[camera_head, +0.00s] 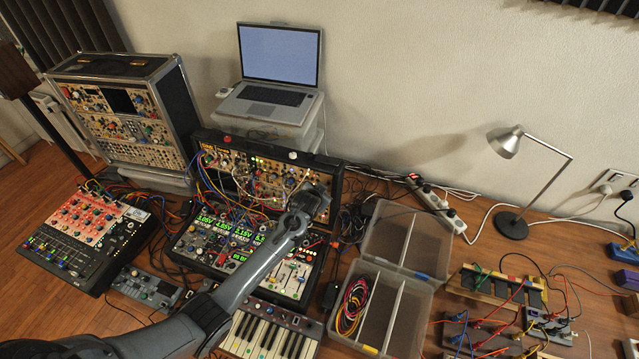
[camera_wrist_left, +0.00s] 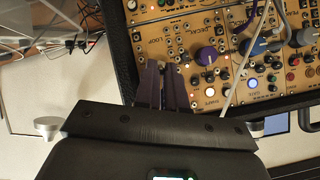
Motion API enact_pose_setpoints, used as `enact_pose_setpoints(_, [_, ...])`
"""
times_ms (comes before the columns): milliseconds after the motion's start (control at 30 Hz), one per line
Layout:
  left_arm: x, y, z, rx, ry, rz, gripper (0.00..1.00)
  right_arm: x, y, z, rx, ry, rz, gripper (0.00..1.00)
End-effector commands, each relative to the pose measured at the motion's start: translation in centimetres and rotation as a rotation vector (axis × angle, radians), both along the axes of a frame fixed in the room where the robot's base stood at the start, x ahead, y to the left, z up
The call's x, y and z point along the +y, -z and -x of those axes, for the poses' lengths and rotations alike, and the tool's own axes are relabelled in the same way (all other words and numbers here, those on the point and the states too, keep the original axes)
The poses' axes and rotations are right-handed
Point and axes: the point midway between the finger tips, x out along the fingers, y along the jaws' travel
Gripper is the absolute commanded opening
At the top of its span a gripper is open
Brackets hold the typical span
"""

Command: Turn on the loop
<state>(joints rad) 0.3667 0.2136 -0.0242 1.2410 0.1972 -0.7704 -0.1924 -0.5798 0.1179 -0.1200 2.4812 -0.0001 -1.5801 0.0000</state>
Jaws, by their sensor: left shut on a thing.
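The modular synth case (camera_head: 245,165) with tan panels and many patch cables stands at the back of the table. In the left wrist view, a tan panel (camera_wrist_left: 205,45) carries a small LOOP label (camera_wrist_left: 164,43) near the case's dark edge, with knobs beside it. My left gripper (camera_head: 318,200) reaches the right part of this case. In the left wrist view its two dark fingers (camera_wrist_left: 164,72) point at the panel just under the LOOP label. They are close together on a small control there, apparently the loop switch, which they hide. My right gripper is in neither view.
Patch cables (camera_wrist_left: 237,75) hang close to the right of my fingers. A lower synth panel (camera_head: 200,245) and a small keyboard (camera_head: 268,333) lie in front. A mixer (camera_head: 85,240) is left; clear plastic boxes (camera_head: 425,277) and a lamp (camera_head: 507,142) are right.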

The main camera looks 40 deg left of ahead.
Motion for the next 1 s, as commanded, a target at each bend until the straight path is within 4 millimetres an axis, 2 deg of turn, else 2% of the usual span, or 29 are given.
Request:
enact_pose_setpoints(33, [0.1,-0.9,-0.2,0.027,-0.001,0.01,0.0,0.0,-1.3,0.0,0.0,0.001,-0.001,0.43])
enact_pose_setpoints(300, [0.2,-0.9,-0.5,0.134,-0.001,0.047,0.0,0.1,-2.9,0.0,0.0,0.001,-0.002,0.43])
enact_pose_setpoints(867, [0.2,-0.6,-0.5,0.168,-0.001,0.058,0.0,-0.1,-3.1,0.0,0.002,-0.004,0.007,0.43])
enact_pose_setpoints(900, [0.2,-0.6,-0.5,0.168,-0.001,0.058,0.11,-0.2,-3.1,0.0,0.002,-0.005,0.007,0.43])
enact_pose_setpoints(1000, [0.2,-0.6,-0.5,0.168,-0.001,0.058,0.26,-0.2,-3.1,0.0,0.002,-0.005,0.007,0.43])
